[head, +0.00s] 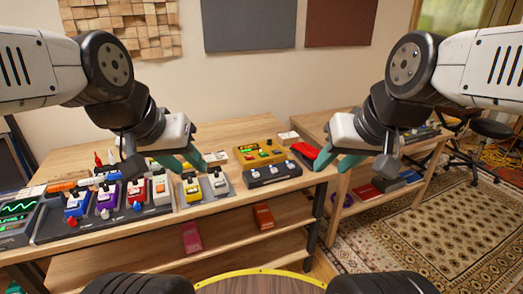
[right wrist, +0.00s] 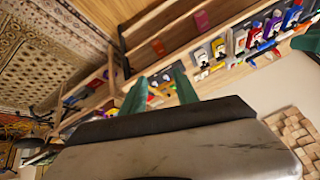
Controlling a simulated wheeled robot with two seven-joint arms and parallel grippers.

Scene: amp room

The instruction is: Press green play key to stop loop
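A yellow looper-like box (head: 259,153) with small green and red parts on top stands near the back of the wooden table. It is too small here to tell which green part is the play key. My left gripper (head: 188,162) hangs over the table to the left of the box, its teal fingers apart and empty. My right gripper (head: 333,164) is to the right of the box, above the gap between the two tables. Its teal fingers are apart and empty, as the right wrist view (right wrist: 158,82) also shows. Neither gripper touches the box.
A dark pedal with several knobs (head: 272,174) sits directly in front of the yellow box. A yellow pedal (head: 192,188) and a row of colored pedals (head: 106,199) stand to the left. A red object (head: 304,151) lies right of the box. A second table (head: 400,152) stands at right.

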